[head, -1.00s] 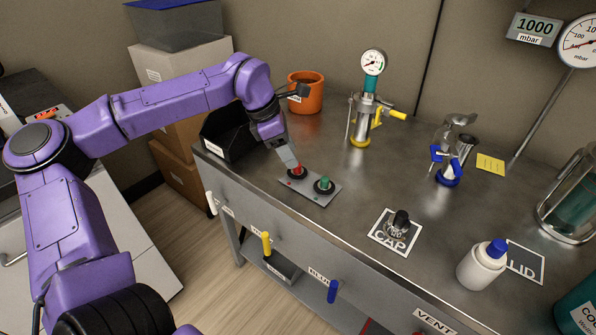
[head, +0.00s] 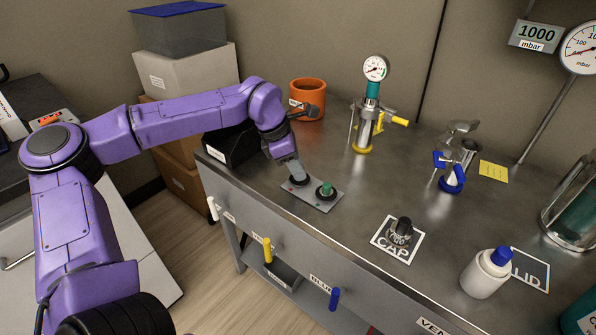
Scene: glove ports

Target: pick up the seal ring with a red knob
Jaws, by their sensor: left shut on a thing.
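A grey plate (head: 322,202) lies on the steel bench near its front edge and bears two black seal rings. The left seal ring (head: 299,181) sits on the plate under my left gripper (head: 297,175). The gripper points down and is shut on its knob, which the fingers now hide. The other seal ring, with a green knob (head: 326,188), stands just to the right on the same plate, apart from the gripper. My right gripper is not in view.
A black bin (head: 232,145) and an orange pot (head: 307,98) stand behind my left forearm. A gauge column (head: 371,90), a blue-handled clamp fitting (head: 455,165), a black cap (head: 402,228) and a white bottle (head: 485,273) stand to the right. The mid-bench is mostly clear.

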